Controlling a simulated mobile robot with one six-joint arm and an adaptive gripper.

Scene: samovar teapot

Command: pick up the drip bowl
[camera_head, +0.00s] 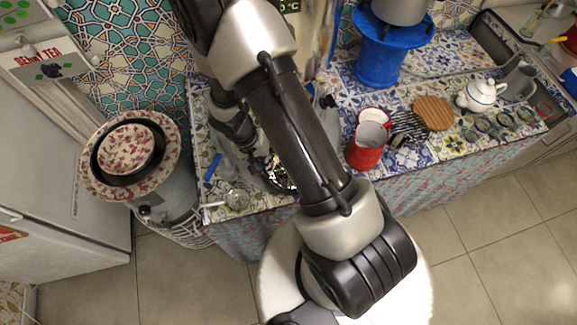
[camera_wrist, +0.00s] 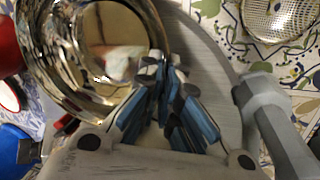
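A shiny, polished metal bowl, which looks like the drip bowl (camera_wrist: 95,50), fills the upper left of the wrist view. Its inside mirrors the surroundings. My gripper (camera_wrist: 163,72) has blue finger pads, and its fingertips are at the bowl's right rim, close together. I cannot tell whether the rim is between the fingers or only beside them. In the head view my arm covers the gripper and most of the shiny metal there.
A grey round surface (camera_wrist: 215,50) lies beside the bowl, with a perforated metal strainer (camera_wrist: 280,15) beyond it. In the head view, a red pitcher (camera_head: 364,155), wooden board (camera_head: 433,113), white teapot (camera_head: 480,95) and blue stand (camera_head: 382,58) are on the tiled counter (camera_head: 455,150).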

